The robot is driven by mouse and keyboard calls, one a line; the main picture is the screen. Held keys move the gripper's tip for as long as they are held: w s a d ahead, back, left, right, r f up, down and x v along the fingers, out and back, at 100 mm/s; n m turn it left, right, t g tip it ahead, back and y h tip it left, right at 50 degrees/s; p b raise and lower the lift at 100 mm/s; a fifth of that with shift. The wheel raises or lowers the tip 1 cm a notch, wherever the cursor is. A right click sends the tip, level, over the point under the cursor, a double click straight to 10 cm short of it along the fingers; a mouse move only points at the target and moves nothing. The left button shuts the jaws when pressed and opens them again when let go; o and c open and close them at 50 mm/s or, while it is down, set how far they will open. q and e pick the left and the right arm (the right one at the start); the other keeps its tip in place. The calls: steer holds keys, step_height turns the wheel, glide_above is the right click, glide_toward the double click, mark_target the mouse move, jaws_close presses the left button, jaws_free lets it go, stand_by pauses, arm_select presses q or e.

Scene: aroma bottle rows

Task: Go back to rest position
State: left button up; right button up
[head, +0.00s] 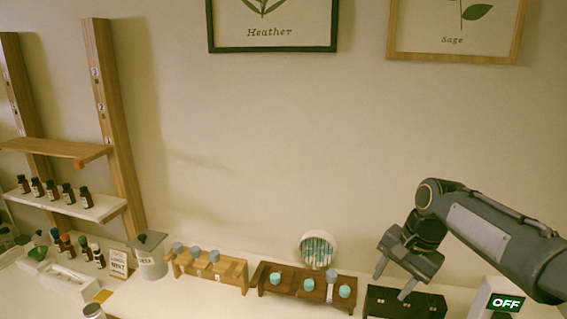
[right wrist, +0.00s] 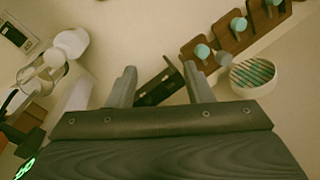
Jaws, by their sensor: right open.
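My right gripper (head: 393,281) is open and empty, with its fingers pointing down above the black rack (head: 405,302) at the right of the counter. In the right wrist view the two fingers (right wrist: 160,78) stand apart, with part of the black rack (right wrist: 158,88) showing between and beyond them. No bottle is seen between the fingers. My left gripper is not in view.
A dark brown rack (head: 262,282) with teal-capped bottles stands left of the black rack, and a lighter wooden rack (head: 240,272) stands further left. A round striped dish (head: 319,249) is behind. An OFF sign box (head: 506,302) is at right. Shelves (head: 75,204) hold bottles at left.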

steer(key=s+a+f+n+t, duration=0.1)
steer(key=s+f+n, duration=0.1)
steer(key=s, duration=0.6)
steer(key=s+f+n+t+y, duration=0.1)
steer(key=s+f+n+t, duration=0.1)
steer(key=s, duration=0.6)
steer(key=s+a+f+n+t, duration=0.1)
steer(key=s+f+n, duration=0.2)
steer(key=s, duration=0.5)
steer(key=shift+s+a+f, duration=0.25)
steer(key=shift+s+a, duration=0.05)
steer(key=shift+s, duration=0.1)
